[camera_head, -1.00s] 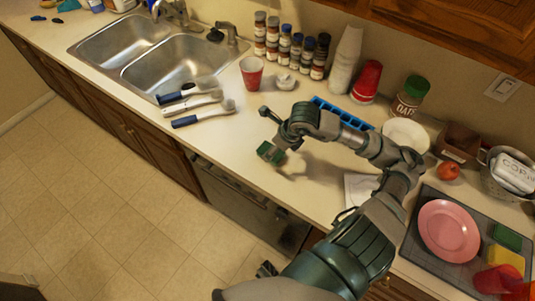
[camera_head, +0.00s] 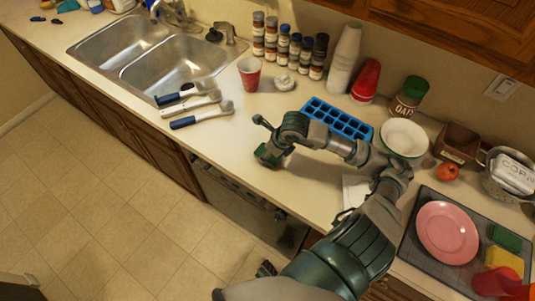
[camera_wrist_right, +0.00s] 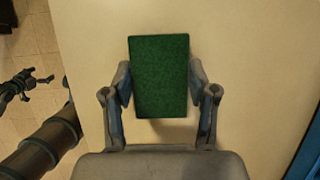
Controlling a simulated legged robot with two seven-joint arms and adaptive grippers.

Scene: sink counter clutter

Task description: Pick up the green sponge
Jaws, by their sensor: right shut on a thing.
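The green sponge (camera_wrist_right: 160,76) is a dark green rectangular block. It sits between the two fingers of my right gripper (camera_wrist_right: 161,88), which touch its sides in the right wrist view. In the head view my right gripper (camera_head: 268,155) is over the front part of the counter, and the sponge there is mostly hidden by it. I cannot tell whether the sponge touches the counter. My left gripper (camera_wrist_right: 27,84) shows small at the left of the right wrist view, away from the sponge, and its finger opening is unclear.
A blue ice tray (camera_head: 337,118) and white bowl (camera_head: 404,137) stand behind my right arm. A dark mat (camera_head: 427,255) at right holds a pink plate (camera_head: 447,232) and another green block (camera_head: 505,237).

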